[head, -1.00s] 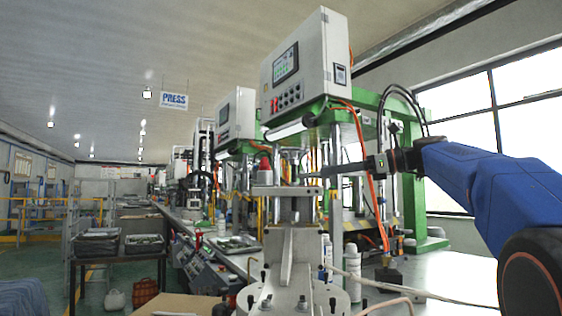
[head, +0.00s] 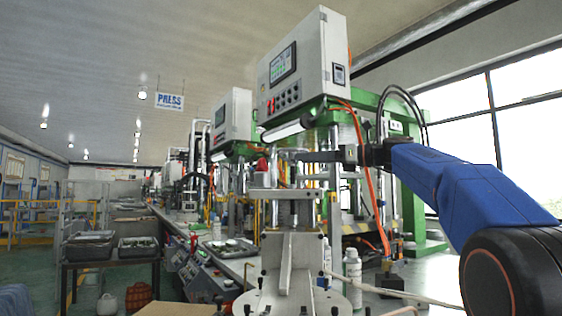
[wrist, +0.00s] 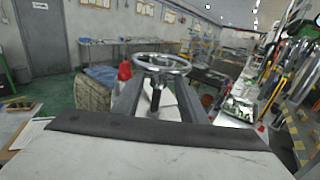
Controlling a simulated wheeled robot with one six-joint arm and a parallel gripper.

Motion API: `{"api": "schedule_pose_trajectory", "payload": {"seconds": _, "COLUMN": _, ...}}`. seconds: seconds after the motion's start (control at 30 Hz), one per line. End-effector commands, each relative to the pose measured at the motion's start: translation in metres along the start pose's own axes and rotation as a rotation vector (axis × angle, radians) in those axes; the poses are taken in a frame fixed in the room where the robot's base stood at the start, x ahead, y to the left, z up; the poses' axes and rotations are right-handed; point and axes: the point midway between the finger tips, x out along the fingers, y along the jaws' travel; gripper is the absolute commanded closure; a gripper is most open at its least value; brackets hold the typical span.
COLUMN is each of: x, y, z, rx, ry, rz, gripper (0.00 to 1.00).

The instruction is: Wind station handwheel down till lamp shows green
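The bright metal handwheel (wrist: 163,64) shows in the wrist view just beyond the fingertips of my gripper (wrist: 158,82). A dark upright post, which looks like the wheel's crank handle (wrist: 156,98), stands between the two fingers. The fingers are apart, with gaps beside the post. In the head view my gripper (head: 298,156) reaches left over the grey metal station (head: 290,268); the wheel is not clear there. A red dome, possibly the lamp (wrist: 124,71), is left of the wheel, and a red piece also shows in the head view (head: 262,165). No green light is distinguishable.
A press with a control box (head: 301,65) and green frame stands behind the station. Orange hose (head: 371,200) hangs near my arm. White bottles (head: 352,270) stand right of the station. Trays (head: 138,245) rest on a table at left, beside open floor.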

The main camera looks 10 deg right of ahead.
Motion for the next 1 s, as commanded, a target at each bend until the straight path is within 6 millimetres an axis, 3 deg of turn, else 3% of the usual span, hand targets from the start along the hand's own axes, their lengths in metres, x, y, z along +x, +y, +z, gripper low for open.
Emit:
{"api": "schedule_pose_trajectory", "payload": {"seconds": 0.3, "x": 0.053, "y": 0.0, "z": 0.0, "rx": 0.001, "ry": 0.0, "rz": 0.003, "gripper": 0.61}}
{"api": "schedule_pose_trajectory", "payload": {"seconds": 0.5, "x": 0.078, "y": 0.001, "z": 0.0, "rx": 0.0, "ry": 0.001, "rz": 0.001, "gripper": 0.61}}
{"api": "schedule_pose_trajectory", "payload": {"seconds": 0.7, "x": 0.089, "y": 0.0, "z": 0.0, "rx": 0.0, "ry": 0.0, "rz": 0.001, "gripper": 0.61}}
{"api": "schedule_pose_trajectory", "payload": {"seconds": 1.0, "x": 0.09, "y": 0.0, "z": 0.0, "rx": 0.0, "ry": 0.0, "rz": 0.0, "gripper": 0.61}}
